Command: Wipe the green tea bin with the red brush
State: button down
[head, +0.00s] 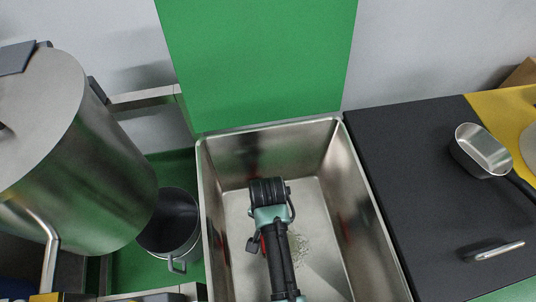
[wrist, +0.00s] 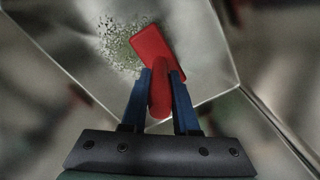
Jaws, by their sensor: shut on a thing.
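The tea bin (head: 216,228) is a deep metal bin below a green panel (head: 260,60) in the head view. Its inside also shows in the wrist view (wrist: 75,55). Small green tea bits (wrist: 121,45) lie in a patch on its floor; they also show in the head view (head: 301,250). My gripper (wrist: 162,80) is shut on the red brush (wrist: 157,47), down inside the bin. The brush head lies beside the patch and overlaps its right edge in the wrist view. I cannot tell if it touches the floor. In the head view my arm mostly hides the brush.
The bin's metal walls surround my gripper. A large metal drum (head: 85,165) and a metal pot (head: 172,225) stand to the left. A dark counter (head: 405,190) to the right holds a metal scoop (head: 482,150) and a small handled tool (head: 498,250).

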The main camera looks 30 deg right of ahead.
jog(key=shift+f+b, duration=0.4)
jog(key=shift+f, duration=0.4)
jog(key=shift+s+a+r+p, duration=0.15)
jog(key=shift+s+a+p, duration=0.05)
jog(key=shift+s+p, duration=0.4)
jog(key=shift+s+a+r+p, duration=0.1)
jog(key=shift+s+a+p, duration=0.05)
jog(key=shift+s+p, duration=0.45)
jog(key=shift+s+a+f+p, duration=0.1)
jog(key=shift+s+a+p, duration=0.15)
jog(key=shift+s+p, duration=0.55)
jog(key=shift+s+a+f+p, duration=0.1)
jog(key=shift+s+a+p, duration=0.15)
jog(key=shift+s+p, duration=0.55)
jog(key=shift+s+a+f+p, duration=0.1)
jog(key=shift+s+a+p, duration=0.3)
jog(key=shift+s, duration=0.6)
jog(key=shift+d, duration=0.15)
